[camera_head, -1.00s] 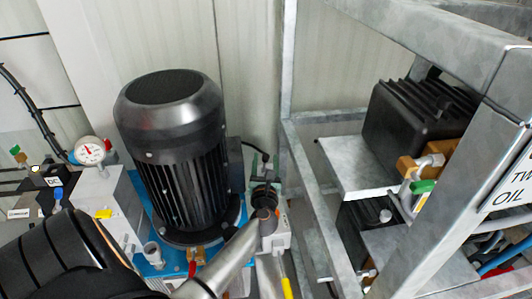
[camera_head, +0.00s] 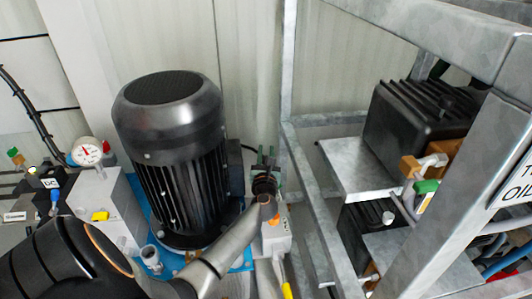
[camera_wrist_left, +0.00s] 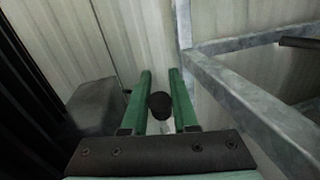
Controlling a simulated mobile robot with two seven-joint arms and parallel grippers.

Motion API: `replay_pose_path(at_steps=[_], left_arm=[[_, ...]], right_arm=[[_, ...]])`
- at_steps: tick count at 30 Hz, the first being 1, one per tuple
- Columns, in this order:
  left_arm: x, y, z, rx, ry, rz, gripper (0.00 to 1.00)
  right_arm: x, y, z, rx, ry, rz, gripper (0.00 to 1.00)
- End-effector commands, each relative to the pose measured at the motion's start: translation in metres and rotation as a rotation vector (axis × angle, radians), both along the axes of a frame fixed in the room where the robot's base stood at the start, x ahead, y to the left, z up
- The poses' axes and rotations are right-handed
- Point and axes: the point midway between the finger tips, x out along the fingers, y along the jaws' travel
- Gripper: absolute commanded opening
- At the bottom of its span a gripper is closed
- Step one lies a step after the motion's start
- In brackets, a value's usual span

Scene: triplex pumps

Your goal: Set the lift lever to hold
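My left gripper (camera_head: 266,155) is beside the black motor, at the end of my arm, with its green fingertips facing the back wall. The left wrist view shows its two green fingers (camera_wrist_left: 160,82) apart. A round black knob (camera_wrist_left: 160,105) sits between them, close to the left finger with a narrow gap on the right. It may be the end of the lift lever, but I cannot tell. The lever's shaft and its position markings are hidden by my gripper and arm. My right gripper is not in view.
A large finned black motor (camera_head: 170,160) stands left of my gripper. A galvanised steel frame (camera_head: 308,195) rises close on the right, holding a black unit (camera_head: 415,125). A pressure gauge (camera_head: 87,151) is at the left. The pale wall is behind.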

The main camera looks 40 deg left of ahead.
Motion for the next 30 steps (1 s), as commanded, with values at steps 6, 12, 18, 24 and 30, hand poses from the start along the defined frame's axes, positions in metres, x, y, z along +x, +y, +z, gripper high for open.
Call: replay_pose_path(at_steps=[6,12,18,24,30], left_arm=[[-0.0003,0.0002,-0.0002,0.0,0.0,0.001,0.0],[-0.0005,0.0003,-0.0003,-0.001,0.001,0.002,0.0],[-0.0006,0.0003,-0.0003,-0.001,0.001,0.002,0.0],[-0.0006,0.0004,-0.0004,-0.001,0.001,0.002,0.0],[-0.0008,0.0006,-0.0005,-0.001,0.001,0.002,0.0]], right_arm=[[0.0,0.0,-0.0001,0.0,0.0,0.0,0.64],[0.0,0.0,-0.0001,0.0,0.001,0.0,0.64],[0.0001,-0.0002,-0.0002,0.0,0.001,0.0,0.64],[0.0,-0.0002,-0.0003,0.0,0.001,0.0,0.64],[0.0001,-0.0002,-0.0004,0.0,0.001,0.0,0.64]])
